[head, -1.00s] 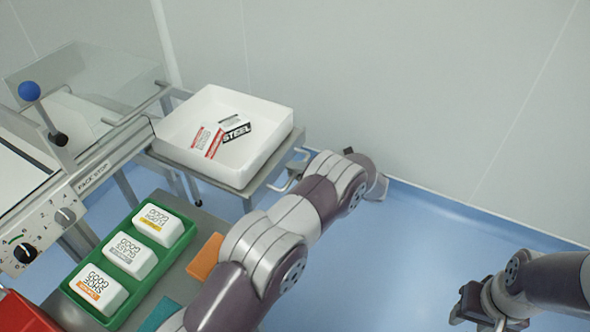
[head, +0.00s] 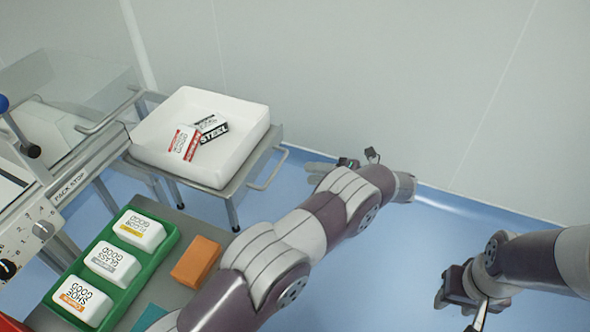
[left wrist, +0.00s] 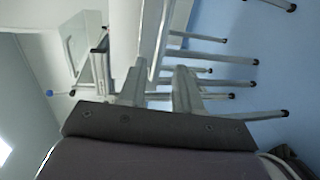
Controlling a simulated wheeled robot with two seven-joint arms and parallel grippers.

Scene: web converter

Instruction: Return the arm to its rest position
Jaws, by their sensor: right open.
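My left arm (head: 345,205) reaches from the lower middle of the head view toward the back wall, over the blue floor. In the left wrist view my left gripper (left wrist: 160,75) has its two fingers apart with nothing between them. In the head view its hand is mostly hidden behind the arm. My right gripper (head: 462,300) hangs at the lower right of the head view, open and empty, above the floor.
The machine (head: 35,225) is at left. Open floor lies between the arms.

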